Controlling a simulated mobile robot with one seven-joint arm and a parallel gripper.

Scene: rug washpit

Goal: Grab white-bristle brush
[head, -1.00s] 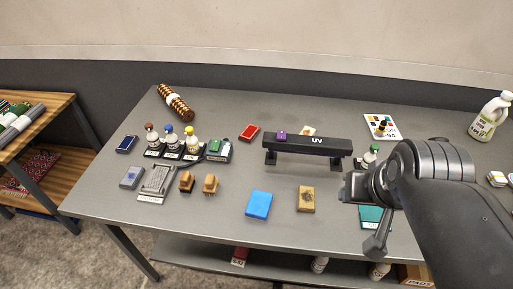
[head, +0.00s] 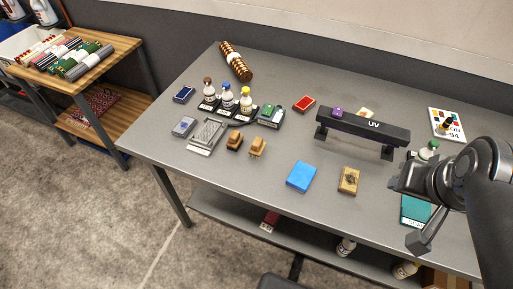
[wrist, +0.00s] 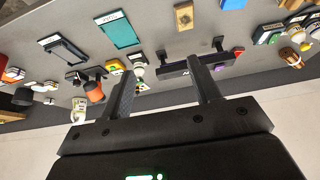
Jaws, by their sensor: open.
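Two small wooden block brushes stand side by side on the grey table in the head view. The left brush (head: 234,140) is darker orange-brown with a dark underside. The right brush (head: 257,147) is lighter tan with a pale underside, which looks like the white-bristle one, though the bristles are too small to be sure. My gripper (head: 402,178) is at the right of the table, well away from both brushes. In the wrist view my gripper (wrist: 162,70) has its fingers apart with nothing held between them.
Near the brushes are a grey metal tray (head: 206,137), bottles in a rack (head: 227,98) and a blue sponge (head: 301,176). A black UV lamp (head: 362,128) stands between the brushes and my gripper. A tan pad (head: 348,181) lies in front of it.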

